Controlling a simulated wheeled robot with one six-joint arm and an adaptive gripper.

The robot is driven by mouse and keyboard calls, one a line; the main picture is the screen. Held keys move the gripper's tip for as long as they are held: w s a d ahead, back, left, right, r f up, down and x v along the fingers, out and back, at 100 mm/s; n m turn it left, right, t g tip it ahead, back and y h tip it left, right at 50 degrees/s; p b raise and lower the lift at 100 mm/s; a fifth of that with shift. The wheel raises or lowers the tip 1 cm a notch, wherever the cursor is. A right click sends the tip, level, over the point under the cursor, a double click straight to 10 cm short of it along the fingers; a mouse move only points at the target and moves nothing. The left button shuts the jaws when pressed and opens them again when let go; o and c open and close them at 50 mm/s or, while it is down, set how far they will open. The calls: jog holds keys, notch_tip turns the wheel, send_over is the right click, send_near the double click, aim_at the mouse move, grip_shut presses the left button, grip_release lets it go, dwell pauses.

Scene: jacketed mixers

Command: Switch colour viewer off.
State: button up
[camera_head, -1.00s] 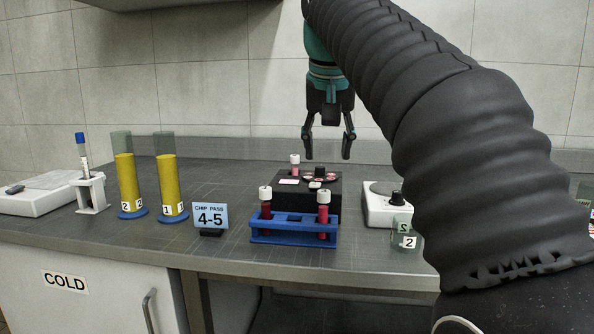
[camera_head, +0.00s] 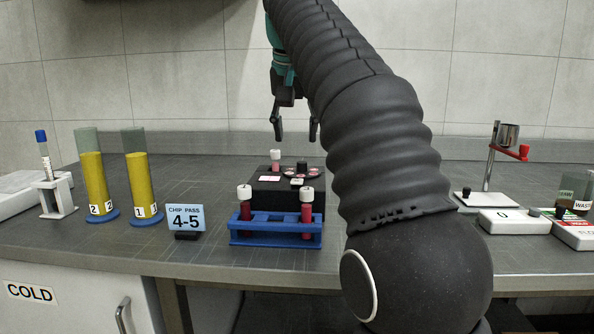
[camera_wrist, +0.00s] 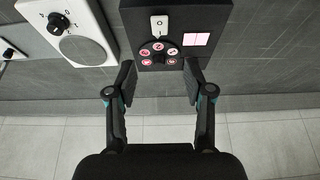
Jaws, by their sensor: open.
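The colour viewer appears to be the black box (camera_head: 265,199) on the bench behind a blue rack. Its top also shows in the wrist view (camera_wrist: 184,14), with a white rocker switch (camera_wrist: 159,25), a ring of pink discs around a dark knob, and a pale pink square window. The switch has a mark at its upper part; its position is too small to tell. My gripper (camera_head: 296,136) is open and empty above and behind the box.
The blue rack (camera_head: 276,229) holds red-filled tubes in front of the box. A white device with a black knob (camera_wrist: 58,23) lies left in the wrist view. A stand (camera_head: 489,170) stands right.

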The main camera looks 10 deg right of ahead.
aim_at(297, 182)
jog(key=x, duration=1)
jog(key=shift+c, duration=0.2)
